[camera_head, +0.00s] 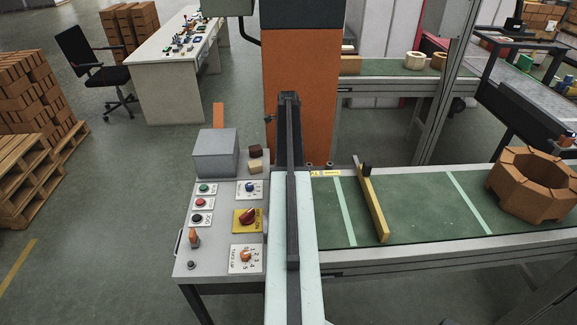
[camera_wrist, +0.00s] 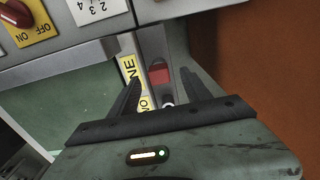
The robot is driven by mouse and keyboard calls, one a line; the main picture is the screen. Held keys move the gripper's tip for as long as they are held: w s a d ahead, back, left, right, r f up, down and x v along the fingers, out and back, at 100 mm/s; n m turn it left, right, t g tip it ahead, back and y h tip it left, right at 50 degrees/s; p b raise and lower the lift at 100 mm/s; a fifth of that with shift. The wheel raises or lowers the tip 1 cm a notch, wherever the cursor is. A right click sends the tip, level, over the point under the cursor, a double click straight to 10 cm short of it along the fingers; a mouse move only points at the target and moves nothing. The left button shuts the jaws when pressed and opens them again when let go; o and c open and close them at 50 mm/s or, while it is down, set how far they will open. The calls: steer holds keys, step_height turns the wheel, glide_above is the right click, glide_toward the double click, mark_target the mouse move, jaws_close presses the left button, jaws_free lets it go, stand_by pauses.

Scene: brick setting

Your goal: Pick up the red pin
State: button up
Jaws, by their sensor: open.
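My gripper (camera_wrist: 160,82) is open, with one dark finger on each side of the pin in the picture. Nothing is seen held. I cannot tell how far the fingers are above the pin or whether they touch it. In the camera_head view my arm covers this spot, and I cannot make out the pin or fingers there.
A control panel (camera_head: 222,262) with buttons and knobs stands left of my arm. A green conveyor (camera_head: 415,212) with a yellow bar (camera_head: 372,206) and a brick ring (camera_head: 537,184) lies to the right. An orange column (camera_head: 301,100) rises behind. Open floor lies left of the panel.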

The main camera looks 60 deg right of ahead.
step_height(320, 180, down, 4)
steer(key=b, duration=0.2)
steer(key=shift+b, duration=0.3)
steer(key=shift+r, duration=0.2)
jaws_close()
step_height(320, 180, up, 10)
steer(key=p, duration=1)
steer(key=shift+r+p, duration=0.15)
steer(key=shift+p, duration=0.15)
steer(key=shift+a+f+b, duration=0.1)
steer(key=shift+f+b, duration=0.4)
